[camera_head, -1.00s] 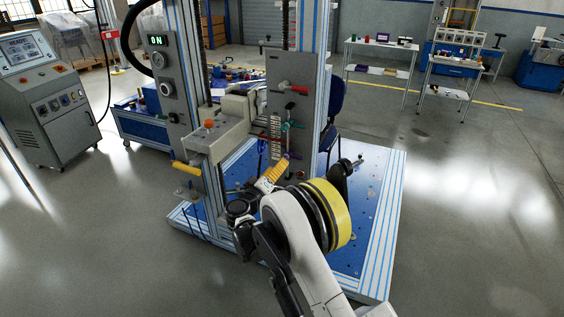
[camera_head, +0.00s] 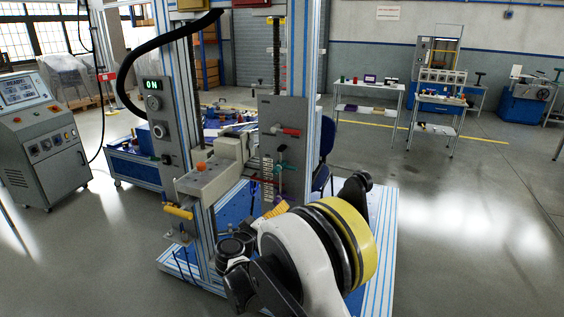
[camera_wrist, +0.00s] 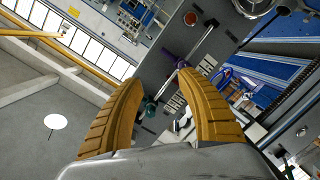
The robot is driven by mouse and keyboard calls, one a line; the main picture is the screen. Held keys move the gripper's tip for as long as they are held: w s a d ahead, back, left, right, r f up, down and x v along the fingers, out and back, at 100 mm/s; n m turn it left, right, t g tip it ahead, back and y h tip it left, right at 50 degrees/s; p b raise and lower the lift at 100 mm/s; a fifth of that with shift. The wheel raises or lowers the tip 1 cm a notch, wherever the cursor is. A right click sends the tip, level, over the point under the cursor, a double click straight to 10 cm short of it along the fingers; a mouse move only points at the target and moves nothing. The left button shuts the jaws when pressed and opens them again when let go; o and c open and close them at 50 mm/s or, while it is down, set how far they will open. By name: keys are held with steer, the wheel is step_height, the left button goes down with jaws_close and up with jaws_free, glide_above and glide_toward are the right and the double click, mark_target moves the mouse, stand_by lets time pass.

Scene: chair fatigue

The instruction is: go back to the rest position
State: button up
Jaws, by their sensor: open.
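My gripper shows in the wrist view (camera_wrist: 158,100) with its two ribbed yellow fingers spread apart and nothing between them. Beyond the fingers is a grey panel (camera_wrist: 160,58) with a purple handle (camera_wrist: 168,58) and a teal knob (camera_wrist: 150,106). In the head view my arm reaches up from the bottom middle, its yellow-banded joint large in front of the blue base plate. Part of a yellow finger (camera_head: 277,208) shows past the arm; the rest of the gripper is hidden. The test machine's grey panel (camera_head: 283,115) carries a red handle (camera_head: 290,131).
The machine's frame (camera_head: 313,60) stands close in front of my arm. A yellow handle (camera_head: 178,211) sticks out at its left. A control console (camera_head: 42,140) stands at left. Tables (camera_head: 368,88) stand at the back right. The floor at right (camera_head: 470,220) is clear.

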steer(key=s+d+r+m+g, duration=0.1)
steer(key=s+d+r+g, duration=0.1)
steer(key=s+d+r, duration=0.4)
steer(key=s+d+r+m+g+y, duration=0.1)
steer(key=s+d+g, duration=0.15)
steer(key=d, duration=0.55)
steer(key=s+d+r+m+g, duration=0.1)
steer(key=s+d+r, duration=0.35)
steer(key=d, duration=0.25)
steer(key=s+d+f+m+g+y, duration=0.1)
steer(key=s+f+y, duration=0.1)
steer(key=s, duration=1.1)
steer(key=s+d+f+m+g+y, duration=0.1)
steer(key=s+d+f+y, duration=0.1)
steer(key=s, duration=1.2)
steer(key=shift+d+f+y, duration=0.15)
steer(key=shift+d+y, duration=0.1)
steer(key=shift+y, duration=0.45)
